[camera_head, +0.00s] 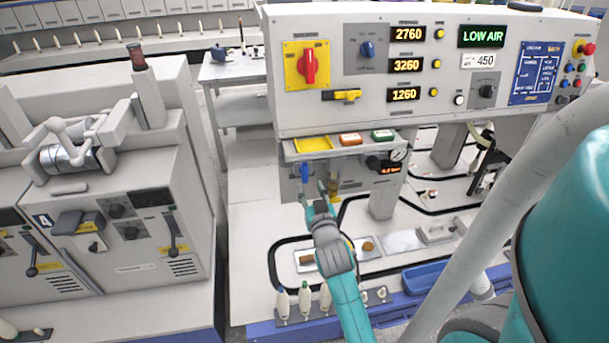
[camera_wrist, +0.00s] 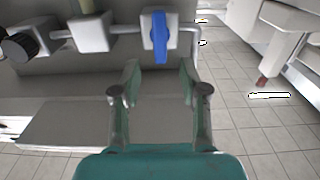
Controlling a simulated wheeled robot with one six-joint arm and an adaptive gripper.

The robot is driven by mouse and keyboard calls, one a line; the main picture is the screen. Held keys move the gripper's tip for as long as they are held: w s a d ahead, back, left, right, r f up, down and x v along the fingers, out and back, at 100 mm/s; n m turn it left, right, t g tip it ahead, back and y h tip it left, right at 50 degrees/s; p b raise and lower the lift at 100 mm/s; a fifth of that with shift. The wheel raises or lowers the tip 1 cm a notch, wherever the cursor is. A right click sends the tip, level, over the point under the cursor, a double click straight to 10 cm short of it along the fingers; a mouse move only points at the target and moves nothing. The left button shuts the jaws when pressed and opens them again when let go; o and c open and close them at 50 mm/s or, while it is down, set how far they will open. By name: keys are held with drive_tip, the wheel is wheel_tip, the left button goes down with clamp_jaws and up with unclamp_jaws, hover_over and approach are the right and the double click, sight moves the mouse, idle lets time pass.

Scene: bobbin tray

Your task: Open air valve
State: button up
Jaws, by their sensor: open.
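The air valve has a blue lever handle (camera_head: 305,173) on a grey panel under the control console. In the wrist view, the blue handle (camera_wrist: 160,38) sits on a white valve body at the right end of a short horizontal pipe (camera_wrist: 126,30). The handle points down toward my gripper, across the pipe. My gripper (camera_wrist: 159,72) is open and empty, its two fingers spread either side of the handle's line and just short of its lower tip. In the head view, my gripper (camera_head: 314,196) is just below the handle. I see no contact.
The console's display (camera_head: 484,36) reads "LOW AIR". A round gauge (camera_head: 399,154) is right of the valve. A black knob (camera_wrist: 18,45) is on the pipe's left. Bobbins (camera_head: 304,298) stand at the front edge.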

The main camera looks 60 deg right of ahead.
sight(306, 173)
drive_tip(key=x, duration=0.7)
drive_tip(key=shift+w, duration=0.1)
clamp_jaws()
